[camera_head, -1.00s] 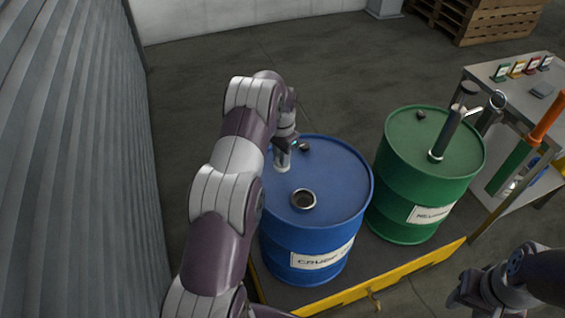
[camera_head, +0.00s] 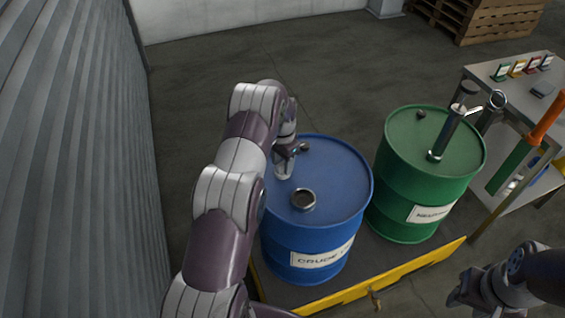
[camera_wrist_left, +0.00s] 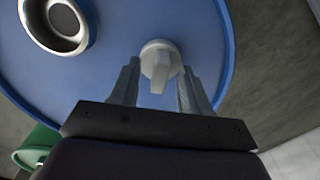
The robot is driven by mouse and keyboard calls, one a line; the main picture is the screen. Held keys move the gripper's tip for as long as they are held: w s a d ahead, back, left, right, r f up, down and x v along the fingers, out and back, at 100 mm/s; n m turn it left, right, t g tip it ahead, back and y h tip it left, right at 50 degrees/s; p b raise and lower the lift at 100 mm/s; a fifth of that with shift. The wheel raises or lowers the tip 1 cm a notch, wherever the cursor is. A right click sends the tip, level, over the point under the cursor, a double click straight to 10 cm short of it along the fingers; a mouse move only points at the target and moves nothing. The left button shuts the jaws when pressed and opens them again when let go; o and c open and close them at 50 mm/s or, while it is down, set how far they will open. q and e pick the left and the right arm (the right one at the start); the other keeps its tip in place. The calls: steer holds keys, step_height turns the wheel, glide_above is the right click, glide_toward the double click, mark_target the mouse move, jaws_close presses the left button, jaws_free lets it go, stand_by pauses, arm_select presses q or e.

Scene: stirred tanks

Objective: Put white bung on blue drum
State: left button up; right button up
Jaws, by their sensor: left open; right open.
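The blue drum (camera_head: 335,180) stands upright with an open round hole (camera_head: 303,199) in its lid; the hole also shows at the upper left of the left wrist view (camera_wrist_left: 60,22). The white bung (camera_wrist_left: 160,62) is on the drum's lid near its rim, with its grip bar towards my gripper. My left gripper (camera_head: 284,168) is over the left side of the lid. In the left wrist view its open fingers (camera_wrist_left: 158,82) stand on either side of the bung, with gaps visible. My right gripper (camera_head: 465,295) is open at the lower right, away from the drums.
A green drum (camera_head: 430,185) with a pump tube (camera_head: 447,132) stands right of the blue drum. A grey table (camera_head: 510,72) with small coloured items is further right. A yellow-edged barrier (camera_head: 400,275) runs in front. A corrugated wall (camera_head: 70,150) is at left.

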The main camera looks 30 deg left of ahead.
mark_target(283, 163)
arm_select(q)
step_height(283, 163, up, 9)
steer(key=shift+f, duration=0.15)
steer(key=s+d+r+n+p, duration=0.2)
steer(key=s+d+r, duration=0.7)
steer(key=s+d, duration=0.35)
steer(key=s+d+n+t, duration=0.1)
steer(key=s+d, duration=0.2)
steer(key=s, duration=1)
steer(key=shift+r, duration=0.2)
